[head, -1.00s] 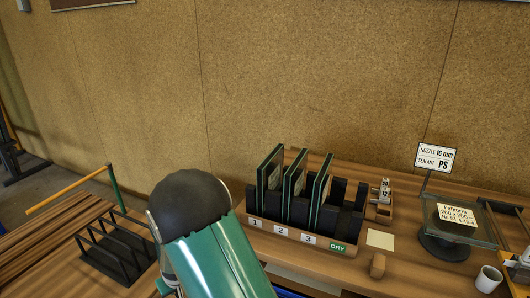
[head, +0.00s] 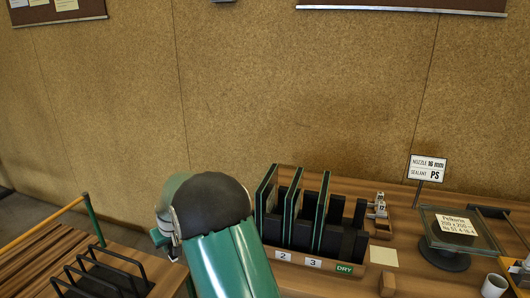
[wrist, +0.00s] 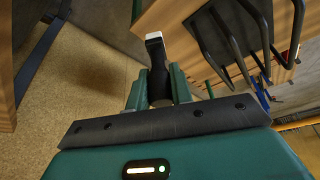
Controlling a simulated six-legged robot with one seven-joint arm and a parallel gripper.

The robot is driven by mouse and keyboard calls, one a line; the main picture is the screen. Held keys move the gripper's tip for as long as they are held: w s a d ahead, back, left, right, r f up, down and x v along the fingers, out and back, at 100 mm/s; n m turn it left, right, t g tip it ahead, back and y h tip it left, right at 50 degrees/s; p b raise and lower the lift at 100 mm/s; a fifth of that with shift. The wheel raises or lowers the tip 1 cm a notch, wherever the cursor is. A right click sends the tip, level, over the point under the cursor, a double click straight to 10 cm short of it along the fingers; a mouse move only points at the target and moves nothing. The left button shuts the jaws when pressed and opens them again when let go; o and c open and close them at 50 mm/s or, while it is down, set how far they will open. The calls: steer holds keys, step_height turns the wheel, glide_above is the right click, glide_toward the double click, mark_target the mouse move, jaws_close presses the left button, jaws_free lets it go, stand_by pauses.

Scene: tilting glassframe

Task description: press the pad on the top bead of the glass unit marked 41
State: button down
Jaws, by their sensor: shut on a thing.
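Three dark glass units with green edges stand upright in a black slotted rack with a wooden base in the head view: a left one (head: 267,195), a middle one (head: 292,205) and a right one (head: 321,212). The base (head: 312,262) shows labels 2, 3 and DRY. No mark 41 is readable on any unit, and their top pads cannot be made out. In the wrist view my gripper (wrist: 158,88) is shut on a black tool with a white tip (wrist: 154,40).
A sign (head: 427,168) reads nozzle 16 mm, sealant PS. A labelled glass plate on a stand (head: 459,228) and a white cup (head: 493,286) are at the right. A black empty rack (head: 103,276) stands at the lower left, beside a yellow rail (head: 43,225).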

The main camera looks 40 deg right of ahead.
steer(key=d+r+m, duration=0.1)
steer(key=d+r, duration=1.2)
steer(key=d, duration=0.2)
steer(key=s+d+r+m+h, duration=0.1)
steer(key=s+d+r, duration=0.6)
steer(key=d+r, duration=0.2)
steer(key=s+d+r+m, duration=0.1)
steer(key=s+d+r, duration=0.5)
steer(key=d+r, duration=0.25)
steer(key=shift+a+f, duration=0.15)
steer(key=shift+f, duration=1.1)
steer(key=shift+a+f, duration=0.1)
steer(key=shift+f, duration=1.15)
steer(key=shift+f, duration=0.6)
steer(key=shift+r, duration=0.1)
step_height(320, 180, up, 7)
